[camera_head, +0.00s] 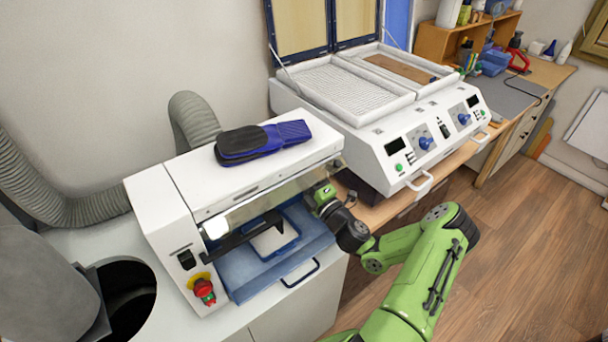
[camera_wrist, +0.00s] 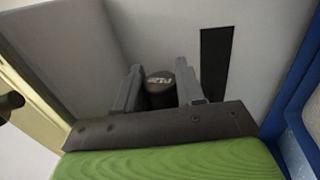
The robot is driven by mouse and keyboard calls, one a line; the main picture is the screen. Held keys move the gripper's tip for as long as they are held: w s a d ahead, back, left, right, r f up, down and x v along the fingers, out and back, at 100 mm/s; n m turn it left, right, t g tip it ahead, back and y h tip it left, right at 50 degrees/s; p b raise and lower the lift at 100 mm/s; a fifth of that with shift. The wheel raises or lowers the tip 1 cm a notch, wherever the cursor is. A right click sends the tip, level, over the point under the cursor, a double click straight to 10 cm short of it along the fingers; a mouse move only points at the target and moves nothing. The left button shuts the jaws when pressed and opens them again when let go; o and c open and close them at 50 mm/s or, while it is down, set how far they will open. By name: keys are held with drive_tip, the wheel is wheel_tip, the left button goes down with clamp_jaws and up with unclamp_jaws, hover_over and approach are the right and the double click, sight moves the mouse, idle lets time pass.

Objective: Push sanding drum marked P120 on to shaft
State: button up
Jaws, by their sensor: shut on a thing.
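A dark cylindrical sanding drum (camera_wrist: 160,90) sits between the two grey fingers of my gripper (camera_wrist: 158,76) in the wrist view. Pale lettering shows on its end face but is too small to read surely. My gripper is shut on the drum. In the head view, my gripper (camera_head: 323,194) reaches in under the hood of the white sanding machine (camera_head: 165,215) from the right. Its fingers and the drum are hard to make out there. I cannot clearly identify the shaft in either view, nor tell whether the drum touches it.
A blue tray (camera_head: 245,285) with a handle lies under the machine's hood. A red stop button (camera_head: 203,287) is at the front. A white heating unit (camera_head: 400,130) stands at right. A blue edge (camera_wrist: 300,130) is close beside my gripper.

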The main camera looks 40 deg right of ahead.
drive_tip(key=shift+a+p, duration=0.3)
drive_tip(key=shift+a, duration=0.3)
idle(0.7)
drive_tip(key=shift+a+r+p, duration=0.15)
drive_tip(key=shift+a+p, duration=0.05)
drive_tip(key=shift+p, duration=0.25)
idle(0.8)
drive_tip(key=o, duration=1.2)
drive_tip(key=shift+a, duration=0.15)
drive_tip(key=shift+o, duration=0.6)
drive_tip(key=shift+s, duration=0.1)
drive_tip(key=r+p+v, duration=0.1)
drive_tip(key=r+v, duration=0.1)
drive_tip(key=v, duration=0.7)
drive_tip(key=shift+s, duration=0.45)
drive_tip(key=shift+p, duration=0.3)
